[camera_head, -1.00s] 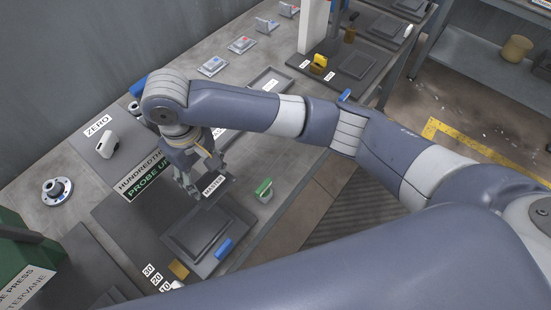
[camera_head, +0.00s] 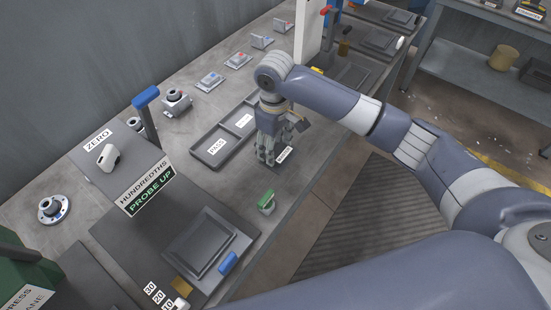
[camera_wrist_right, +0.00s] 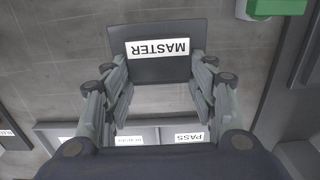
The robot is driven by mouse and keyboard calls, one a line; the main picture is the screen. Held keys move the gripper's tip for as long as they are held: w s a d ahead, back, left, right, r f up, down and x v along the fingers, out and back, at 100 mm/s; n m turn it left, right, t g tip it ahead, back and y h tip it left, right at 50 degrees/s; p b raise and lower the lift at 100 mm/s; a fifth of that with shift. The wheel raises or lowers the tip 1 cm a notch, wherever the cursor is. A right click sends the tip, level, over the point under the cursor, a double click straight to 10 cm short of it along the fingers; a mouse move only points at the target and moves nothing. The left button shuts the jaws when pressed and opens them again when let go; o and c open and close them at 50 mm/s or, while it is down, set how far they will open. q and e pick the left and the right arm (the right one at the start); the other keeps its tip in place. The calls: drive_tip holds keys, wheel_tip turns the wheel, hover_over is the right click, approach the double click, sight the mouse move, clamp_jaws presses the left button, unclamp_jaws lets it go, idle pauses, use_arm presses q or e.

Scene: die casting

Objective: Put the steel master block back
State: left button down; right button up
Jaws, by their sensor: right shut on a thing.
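I cannot tell whether the block touches the bench. My left gripper is not in view.
The grey tray (camera_head: 200,159) with a PASS label lies close beside the gripper. A green-topped item (camera_head: 267,202) stands near the bench's front edge. The gauge with its blue-topped post (camera_head: 146,97) and PROBE UP display (camera_head: 150,195) stands at left, a dark plate (camera_head: 200,243) in front.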

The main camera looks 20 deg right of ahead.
sight(275, 158)
drive_tip(key=shift+f, duration=2.7)
drive_tip(key=shift+f, duration=0.1)
drive_tip(key=o, duration=1.7)
drive_tip(key=shift+f, duration=0.1)
drive_tip(key=shift+c, duration=0.2)
wheel_tip(275, 158, up, 12)
drive_tip(key=shift+r, duration=0.15)
